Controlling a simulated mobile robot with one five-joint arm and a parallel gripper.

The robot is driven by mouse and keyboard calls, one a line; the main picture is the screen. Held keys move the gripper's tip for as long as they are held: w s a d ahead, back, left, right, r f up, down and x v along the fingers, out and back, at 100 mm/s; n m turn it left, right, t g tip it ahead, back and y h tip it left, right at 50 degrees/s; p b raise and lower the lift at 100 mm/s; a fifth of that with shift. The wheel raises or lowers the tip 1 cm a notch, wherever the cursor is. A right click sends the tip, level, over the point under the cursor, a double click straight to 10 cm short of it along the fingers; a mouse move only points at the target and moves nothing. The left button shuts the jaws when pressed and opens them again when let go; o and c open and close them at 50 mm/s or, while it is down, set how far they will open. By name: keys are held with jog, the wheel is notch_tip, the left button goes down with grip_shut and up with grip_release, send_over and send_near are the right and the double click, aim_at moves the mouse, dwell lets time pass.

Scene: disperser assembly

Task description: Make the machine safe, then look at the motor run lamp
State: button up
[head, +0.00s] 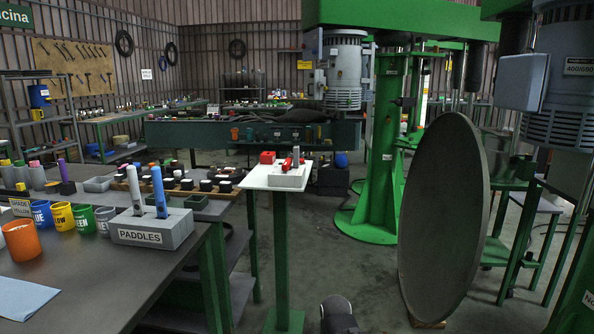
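The green machine (388,150) stands on a round foot right of centre. A grey finned motor (344,72) hangs beside its column. A second, closer motor (562,125) with a "400/690" label is at the upper right, with a plain grey box (523,80) on its side. I cannot make out a run lamp on either motor. My gripper does not show; a dark rounded shape at the bottom edge is unclear.
A large dark disc (445,215) stands upright at right, hiding part of the machinery. A workbench (110,285) at left bears a "PADDLES" block (152,232), coloured cups and an orange cup (20,240). Floor is open between the stand and the disc.

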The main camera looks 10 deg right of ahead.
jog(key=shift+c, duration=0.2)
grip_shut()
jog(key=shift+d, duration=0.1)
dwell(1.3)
